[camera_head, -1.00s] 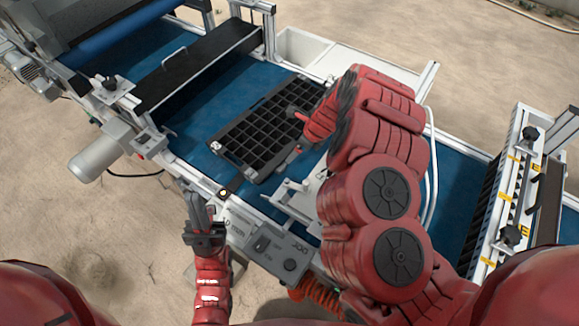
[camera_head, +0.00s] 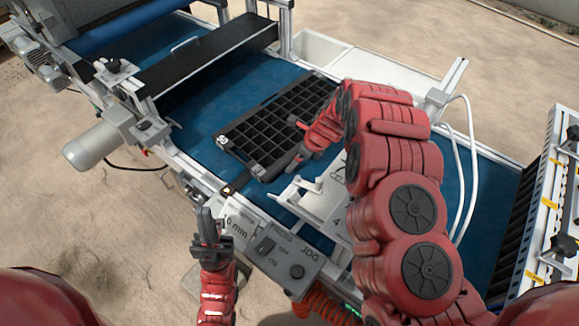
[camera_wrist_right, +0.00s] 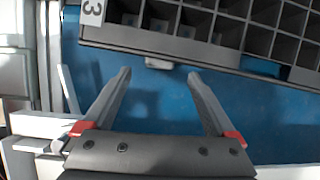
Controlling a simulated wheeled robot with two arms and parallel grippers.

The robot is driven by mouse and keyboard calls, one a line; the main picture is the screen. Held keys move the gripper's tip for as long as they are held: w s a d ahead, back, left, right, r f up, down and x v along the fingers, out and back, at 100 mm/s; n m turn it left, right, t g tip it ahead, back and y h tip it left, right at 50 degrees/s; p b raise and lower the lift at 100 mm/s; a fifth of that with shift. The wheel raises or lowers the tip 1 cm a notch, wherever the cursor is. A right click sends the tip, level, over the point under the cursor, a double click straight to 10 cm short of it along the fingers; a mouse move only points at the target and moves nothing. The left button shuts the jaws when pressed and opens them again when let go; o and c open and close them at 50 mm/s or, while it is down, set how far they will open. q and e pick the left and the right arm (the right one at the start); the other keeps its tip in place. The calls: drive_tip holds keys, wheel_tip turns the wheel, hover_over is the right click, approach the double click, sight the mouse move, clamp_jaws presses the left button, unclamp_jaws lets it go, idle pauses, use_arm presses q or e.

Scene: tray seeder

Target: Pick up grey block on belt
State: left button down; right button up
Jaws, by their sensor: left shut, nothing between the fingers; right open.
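A small grey block (camera_wrist_right: 158,63) lies on the blue belt against the near edge of the black cell tray in the right wrist view. I cannot make it out in the head view, where my right arm is close to that spot. My right gripper (camera_head: 294,143) is open beside the tray's right part. In the wrist view its fingertips (camera_wrist_right: 159,73) are spread, with the block just ahead of the gap between them, not held. My left gripper (camera_head: 207,226) is shut and empty, in front of the conveyor's near side.
The black cell tray (camera_head: 237,155) lies on the blue belt (camera_head: 202,88). A dark crossbar unit (camera_head: 205,65) spans the belt behind it. A control box (camera_head: 283,262) is on the near rail. A white bracket (camera_head: 325,200) stands beside my right forearm.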

sight(295, 172)
drive_tip(key=x, duration=0.1)
drive_tip(key=p+x, duration=0.1)
drive_tip(key=x, duration=0.1)
drive_tip(key=shift+d+f, duration=0.2)
drive_tip(key=shift+f, duration=0.2)
drive_tip(key=shift+a+f+p, duration=0.35)
drive_tip(key=shift+f, duration=0.3)
drive_tip(key=shift+c, duration=0.2)
clamp_jaws()
